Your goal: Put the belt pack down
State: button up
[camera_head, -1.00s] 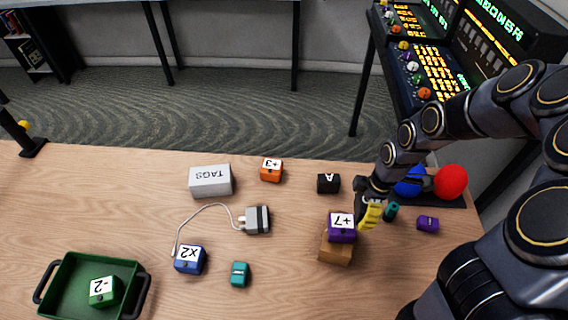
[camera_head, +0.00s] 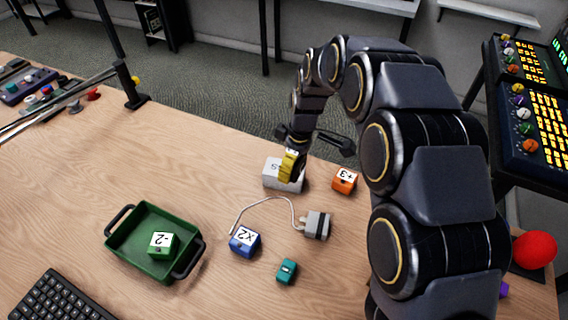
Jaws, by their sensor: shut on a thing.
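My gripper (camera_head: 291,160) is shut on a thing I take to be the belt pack. A yellow piece shows at its tip, and I cannot tell how much of it is finger and how much is held thing. In the picture the tip overlaps the grey-white tags box (camera_head: 272,178) and hides part of its label. I cannot tell whether it touches the box or hangs above it. Dark pieces stick out sideways above the yellow tip.
An orange +3 block (camera_head: 344,181) is right of the box. A grey adapter (camera_head: 317,226) with a white cable, a blue x2 block (camera_head: 244,243) and a teal block (camera_head: 287,271) lie nearer. A green tray (camera_head: 128,248) holds a green -2 block (camera_head: 161,244).

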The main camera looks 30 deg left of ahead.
jog(key=w+a+f, duration=0.2)
jog(key=w, duration=0.1)
jog(key=w+a+f, duration=0.2)
jog(key=f, duration=0.1)
jog(key=w+a+f, duration=0.2)
jog(key=w+f, duration=0.1)
jog(key=shift+w+a+f, duration=0.15)
jog(key=shift+w+f, duration=0.05)
jog(key=shift+w, duration=0.15)
jog(key=shift+w+f, duration=0.1)
jog(key=shift+f, duration=0.15)
notch_tip(320, 180, down, 3)
jog(key=o, duration=1.1)
